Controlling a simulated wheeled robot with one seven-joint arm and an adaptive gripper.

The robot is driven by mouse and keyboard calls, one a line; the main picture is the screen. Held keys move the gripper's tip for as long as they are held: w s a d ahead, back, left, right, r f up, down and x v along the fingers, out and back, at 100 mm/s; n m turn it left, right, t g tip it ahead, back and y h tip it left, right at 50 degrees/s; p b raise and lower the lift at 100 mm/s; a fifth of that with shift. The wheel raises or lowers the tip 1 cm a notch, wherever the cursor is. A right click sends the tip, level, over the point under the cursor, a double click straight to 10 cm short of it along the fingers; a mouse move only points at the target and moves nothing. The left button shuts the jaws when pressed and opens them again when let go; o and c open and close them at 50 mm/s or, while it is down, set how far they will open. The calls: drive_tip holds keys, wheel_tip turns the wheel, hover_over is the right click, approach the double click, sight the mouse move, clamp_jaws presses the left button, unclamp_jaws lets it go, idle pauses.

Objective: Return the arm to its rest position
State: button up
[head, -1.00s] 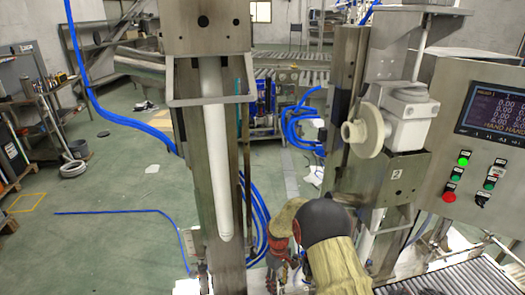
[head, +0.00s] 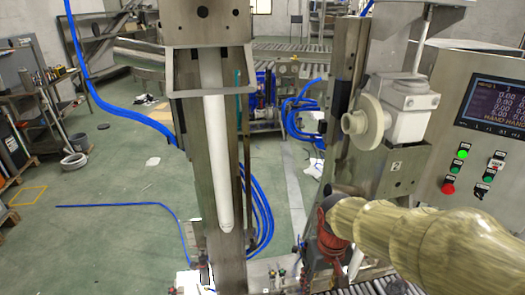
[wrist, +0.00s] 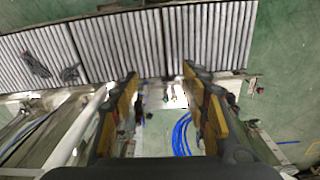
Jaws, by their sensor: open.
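My arm, in a yellowish sleeve, reaches in from the right edge of the head view. Its dark and red end part is low in front of the machine, right of the centre post, and my fingertips cannot be made out there. In the wrist view my gripper (wrist: 160,84) shows two dark fingers with yellow sides, spread wide apart. Nothing is between the fingers at their tips; floor and a roller conveyor (wrist: 120,45) show beyond them.
A steel post with a white lance (head: 215,150) stands at centre. A second machine with a white round flange (head: 362,120) and a control panel (head: 490,130) stand at right. Blue hoses (wrist: 183,135) lie on the floor. Open green floor (head: 110,240) is at left.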

drive_tip(key=s+d+r+m+t, duration=0.1)
drive_tip(key=s+d+r+t, duration=0.3)
drive_tip(key=s+r, duration=0.8)
drive_tip(key=shift+r+m+t, duration=0.15)
drive_tip(key=shift+m+t, duration=0.15)
drive_tip(key=shift+t, duration=0.3)
drive_tip(key=shift+c, duration=0.4)
idle(0.7)
